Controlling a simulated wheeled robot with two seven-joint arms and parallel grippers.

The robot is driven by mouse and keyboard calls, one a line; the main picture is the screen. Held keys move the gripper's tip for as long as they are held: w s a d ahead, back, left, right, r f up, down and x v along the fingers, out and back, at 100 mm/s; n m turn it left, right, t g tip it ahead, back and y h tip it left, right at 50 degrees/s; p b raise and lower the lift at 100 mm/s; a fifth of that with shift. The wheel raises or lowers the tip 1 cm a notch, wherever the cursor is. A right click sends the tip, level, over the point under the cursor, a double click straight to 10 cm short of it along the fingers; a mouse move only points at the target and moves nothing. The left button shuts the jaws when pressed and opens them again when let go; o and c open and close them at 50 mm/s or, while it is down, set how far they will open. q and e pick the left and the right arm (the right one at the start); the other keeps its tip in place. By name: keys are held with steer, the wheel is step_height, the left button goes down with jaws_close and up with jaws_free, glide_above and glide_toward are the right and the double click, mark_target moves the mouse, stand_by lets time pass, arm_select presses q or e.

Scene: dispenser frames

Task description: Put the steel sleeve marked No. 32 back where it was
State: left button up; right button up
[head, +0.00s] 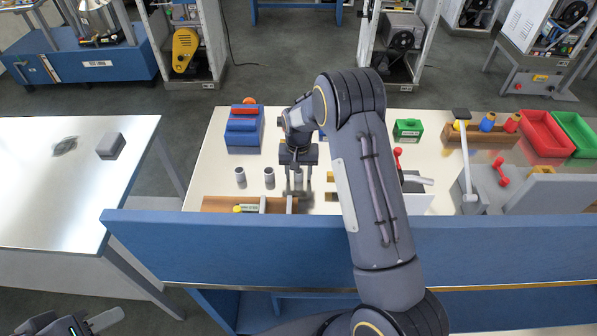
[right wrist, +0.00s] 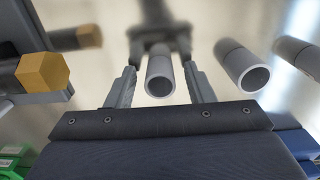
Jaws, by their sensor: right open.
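Three grey steel sleeves stand in a row on the cream table: a left one (head: 240,176), a middle one (head: 269,177) and a right one (head: 298,175). No number is readable on any of them. My right gripper (head: 298,190) is open at the right sleeve. In the right wrist view its fingers (right wrist: 160,88) stand apart on both sides of this sleeve (right wrist: 160,72), with gaps visible. The other sleeves (right wrist: 241,66) (right wrist: 300,54) show to the right there. My left gripper (head: 95,322) is partly in view at the bottom left, away from the table.
A blue box (head: 243,138) stands behind the sleeves and a green box (head: 408,130) right of my arm. A wooden holder (head: 222,203) lies near the blue front rail (head: 250,245). Yellow hexagonal pieces (right wrist: 43,71) are close left of my right gripper. A grey block (head: 111,146) sits on the side table.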

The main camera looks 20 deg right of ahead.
step_height(320, 180, up, 12)
steer(key=b, duration=0.2)
steer(key=shift+r, duration=0.15)
stand_by(0.5)
